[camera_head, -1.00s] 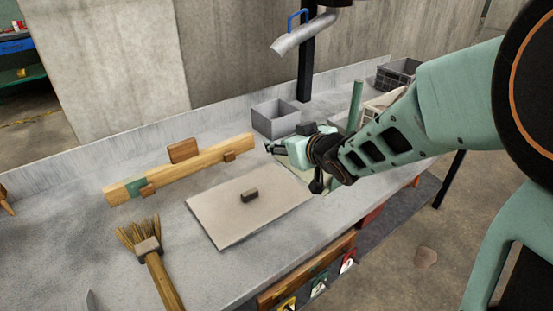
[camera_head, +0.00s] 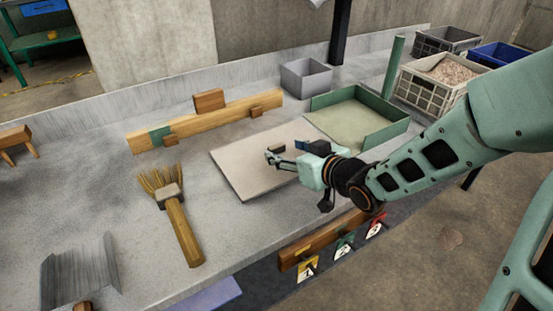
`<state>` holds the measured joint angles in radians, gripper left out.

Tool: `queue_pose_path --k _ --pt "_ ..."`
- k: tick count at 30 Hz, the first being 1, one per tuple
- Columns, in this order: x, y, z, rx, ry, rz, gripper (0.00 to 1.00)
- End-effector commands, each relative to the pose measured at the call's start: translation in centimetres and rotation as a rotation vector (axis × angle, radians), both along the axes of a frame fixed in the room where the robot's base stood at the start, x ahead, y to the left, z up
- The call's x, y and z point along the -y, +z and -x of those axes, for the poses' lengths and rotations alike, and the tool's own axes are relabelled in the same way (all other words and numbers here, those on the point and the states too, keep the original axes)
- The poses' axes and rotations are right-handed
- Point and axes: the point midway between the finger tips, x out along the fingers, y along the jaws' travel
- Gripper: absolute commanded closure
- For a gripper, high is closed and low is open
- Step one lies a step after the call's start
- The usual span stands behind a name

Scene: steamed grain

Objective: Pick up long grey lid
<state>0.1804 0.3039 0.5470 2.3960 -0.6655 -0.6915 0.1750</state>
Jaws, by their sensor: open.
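The long grey lid, a flat pale grey-beige slab (camera_head: 238,168), lies flat on the grey worktop near the middle of the head view. My gripper (camera_head: 272,158) is open over the middle of this slab, with its fingers pointing left. The slab's small dark block handle cannot be made out clearly now; my gripper covers that area. I cannot tell whether the fingers touch the handle or how high above the slab they are.
A green-walled tray (camera_head: 365,125) stands right of the slab. A long wooden bar (camera_head: 210,121) and a grey open box (camera_head: 306,76) lie behind. A wooden-handled brush (camera_head: 181,225) lies front left. A crate of grain (camera_head: 440,85) is at the right.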

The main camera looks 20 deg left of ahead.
Motion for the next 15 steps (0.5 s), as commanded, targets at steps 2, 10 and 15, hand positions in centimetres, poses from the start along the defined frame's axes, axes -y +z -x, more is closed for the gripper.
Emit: queue_pose_path --k 2,10,15 --pt "-0.4 -0.3 -0.3 -0.001 0.001 0.001 0.44" --pt "-2.9 -1.7 -2.4 -0.001 0.001 -0.001 0.44" --pt "-3.9 -2.0 -3.3 -0.001 0.001 0.001 0.44"
